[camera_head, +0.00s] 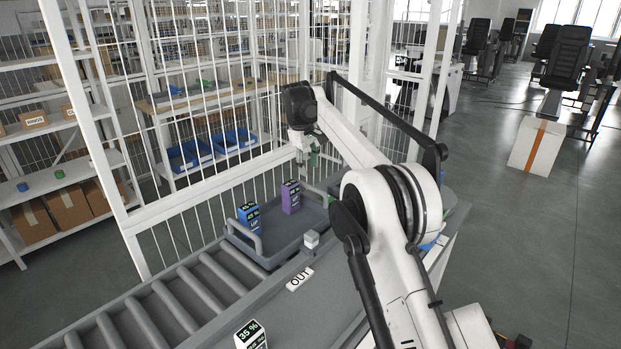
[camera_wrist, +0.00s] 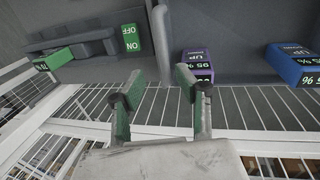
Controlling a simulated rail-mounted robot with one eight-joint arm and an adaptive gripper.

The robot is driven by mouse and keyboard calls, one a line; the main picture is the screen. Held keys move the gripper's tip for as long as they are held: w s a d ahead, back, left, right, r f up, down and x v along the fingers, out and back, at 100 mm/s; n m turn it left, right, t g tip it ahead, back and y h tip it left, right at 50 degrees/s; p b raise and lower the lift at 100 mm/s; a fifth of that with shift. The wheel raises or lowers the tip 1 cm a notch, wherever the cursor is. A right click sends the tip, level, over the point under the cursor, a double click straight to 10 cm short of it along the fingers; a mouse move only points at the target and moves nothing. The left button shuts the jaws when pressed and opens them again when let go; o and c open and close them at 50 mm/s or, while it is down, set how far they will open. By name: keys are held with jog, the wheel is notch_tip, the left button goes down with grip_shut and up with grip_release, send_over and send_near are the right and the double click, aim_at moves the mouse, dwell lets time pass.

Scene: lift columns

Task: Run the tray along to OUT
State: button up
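The grey tray (camera_head: 268,258) sits on the conveyor with raised bar handles at its ends. A blue labelled box (camera_head: 249,217) and a purple labelled box (camera_head: 290,197) stand in it; both show in the wrist view, purple (camera_wrist: 198,62) and blue (camera_wrist: 290,68). The white OUT label (camera_head: 299,279) lies on the grey ledge in front of the tray. My gripper (camera_head: 308,160) is above the tray's far right end. In the wrist view my gripper (camera_wrist: 152,88) has its green-padded fingers apart, with a grey bar handle (camera_wrist: 160,38) beyond and between them; contact is not visible.
Bare rollers (camera_head: 180,307) run to the lower left. A white mesh fence (camera_head: 190,205) stands close behind the conveyor. A small pale block (camera_head: 312,238) is on the ledge near the tray; a 35 % box (camera_head: 250,335) stands at the front.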

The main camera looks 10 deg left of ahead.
jog(key=shift+s+a+r, duration=0.1)
jog(key=shift+s+r, duration=0.05)
jog(key=shift+r, duration=0.85)
jog(key=shift+s+a+r, duration=0.1)
jog(key=shift+s+r, duration=0.05)
jog(key=shift+r, duration=0.85)
jog(key=s+d+r+m+t, duration=0.1)
jog(key=s+d+r, duration=0.2)
jog(key=d+r, duration=0.3)
jog(key=s+d+r+m, duration=0.2)
jog(key=s+d+r, duration=0.1)
jog(key=d+r, duration=0.25)
jog(key=s+d+r+m+t+y+b, duration=0.15)
jog(key=s+d+r, duration=0.25)
jog(key=s+d, duration=0.75)
jog(key=s+d+f+m+t, duration=0.15)
jog(key=s+d, duration=0.25)
jog(key=s, duration=0.5)
jog(key=s+d+f+m, duration=0.25)
jog(key=s+d, duration=0.25)
jog(key=s, duration=0.3)
jog(key=s+d+f+m+t, duration=0.1)
jog(key=s+d+f+m, duration=0.2)
jog(key=s+f, duration=1)
jog(key=s+d, duration=0.1)
jog(key=s, duration=0.3)
jog(key=shift+s+d+f+b, duration=0.25)
jog(key=shift+d+f+b, duration=0.05)
jog(key=shift+b, duration=0.1)
